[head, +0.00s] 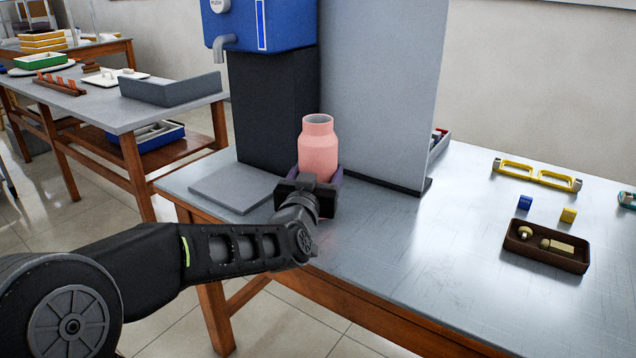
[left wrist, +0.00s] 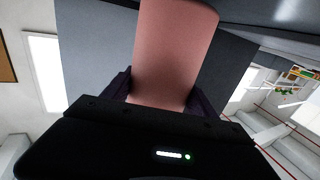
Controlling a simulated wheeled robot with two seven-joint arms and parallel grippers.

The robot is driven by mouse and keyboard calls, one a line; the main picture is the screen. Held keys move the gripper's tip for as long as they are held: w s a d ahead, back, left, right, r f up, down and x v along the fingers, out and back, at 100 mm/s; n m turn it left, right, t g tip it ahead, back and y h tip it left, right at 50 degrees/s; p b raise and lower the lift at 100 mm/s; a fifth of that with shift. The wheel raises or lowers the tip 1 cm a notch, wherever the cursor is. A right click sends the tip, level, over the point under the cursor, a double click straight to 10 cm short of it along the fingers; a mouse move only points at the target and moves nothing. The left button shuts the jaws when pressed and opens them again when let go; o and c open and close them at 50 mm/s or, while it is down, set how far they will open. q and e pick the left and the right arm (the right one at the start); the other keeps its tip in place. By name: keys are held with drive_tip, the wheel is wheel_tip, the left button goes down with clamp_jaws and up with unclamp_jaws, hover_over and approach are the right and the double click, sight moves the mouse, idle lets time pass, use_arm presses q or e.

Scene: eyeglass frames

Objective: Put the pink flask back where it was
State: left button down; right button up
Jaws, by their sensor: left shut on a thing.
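The pink flask (head: 318,146) is upright, with its open mouth facing up. My left gripper (head: 313,178) is shut around its lower part, in front of the grey upright panel and to the right of the dispenser. The gripper hides the flask's base, so I cannot tell whether it touches the table. In the left wrist view the flask (left wrist: 174,55) stands between the two dark fingers (left wrist: 162,92). My right gripper is in neither view.
A blue-topped dispenser (head: 270,25) with a spout stands left, over a flat grey plate (head: 234,188). The grey panel (head: 380,80) rises behind the flask. A brown tray (head: 546,262), small blocks and yellow frames (head: 537,175) lie right. The table's middle (head: 430,240) is clear.

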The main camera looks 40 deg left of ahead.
use_arm(q)
drive_tip(key=shift+f, duration=0.4)
drive_tip(key=shift+f, duration=0.15)
drive_tip(key=shift+c, duration=1.2)
unclamp_jaws()
drive_tip(key=shift+f, duration=0.15)
